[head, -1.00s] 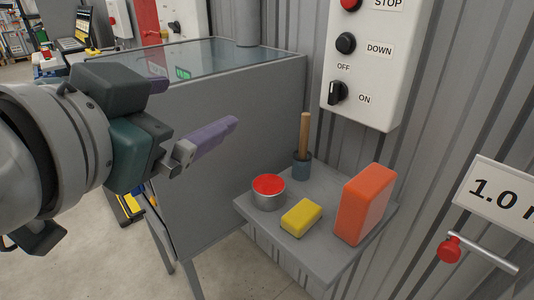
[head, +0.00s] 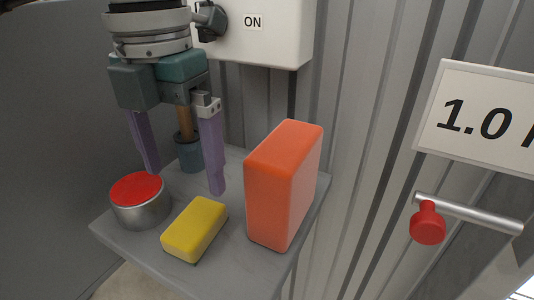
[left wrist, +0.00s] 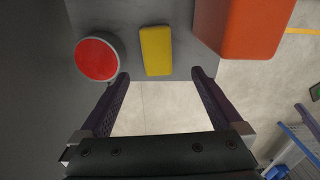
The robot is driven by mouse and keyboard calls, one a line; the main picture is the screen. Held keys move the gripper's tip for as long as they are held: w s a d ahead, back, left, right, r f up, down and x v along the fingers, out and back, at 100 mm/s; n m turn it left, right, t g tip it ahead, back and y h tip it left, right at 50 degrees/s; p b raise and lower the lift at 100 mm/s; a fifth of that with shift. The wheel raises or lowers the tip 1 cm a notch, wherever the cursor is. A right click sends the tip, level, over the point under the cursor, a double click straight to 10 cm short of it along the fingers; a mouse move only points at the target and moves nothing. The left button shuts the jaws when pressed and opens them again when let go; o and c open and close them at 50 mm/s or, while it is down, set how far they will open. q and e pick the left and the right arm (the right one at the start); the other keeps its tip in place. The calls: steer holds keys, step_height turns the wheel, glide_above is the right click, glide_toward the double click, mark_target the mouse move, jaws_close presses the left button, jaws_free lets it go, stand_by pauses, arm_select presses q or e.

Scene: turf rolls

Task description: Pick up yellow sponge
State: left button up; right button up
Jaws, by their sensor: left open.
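The yellow sponge (head: 194,229) lies flat on a small grey wall shelf (head: 225,270), between a red-topped tin and an orange block. It also shows in the left wrist view (left wrist: 156,50), beyond the fingertips and roughly between their lines. My left gripper (head: 184,183) points down over the shelf with its two purple fingers spread and nothing between them. In the head view its fingertips are above and behind the sponge, apart from it. The left wrist view shows the open fingers (left wrist: 160,75) too. My right gripper is not in view.
The tin with a red top (head: 139,200) stands left of the sponge, and the tall orange block (head: 284,184) stands close on its right. A wooden-handled item in a blue-grey cup (head: 190,152) is behind.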

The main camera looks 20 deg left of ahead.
mark_target(194, 219)
arm_select(q)
step_height(194, 219, down, 4)
steer(key=shift+r, duration=0.15)
steer(key=f, duration=0.5)
steer(key=shift+w+a+f+b, duration=0.2)
steer(key=shift+a+b, duration=0.05)
steer(key=shift+b, duration=0.15)
steer(key=c, duration=1.4)
steer(key=shift+r, duration=0.2)
step_height(194, 219, up, 20)
steer(key=p, duration=0.2)
steer(key=shift+f, duration=0.15)
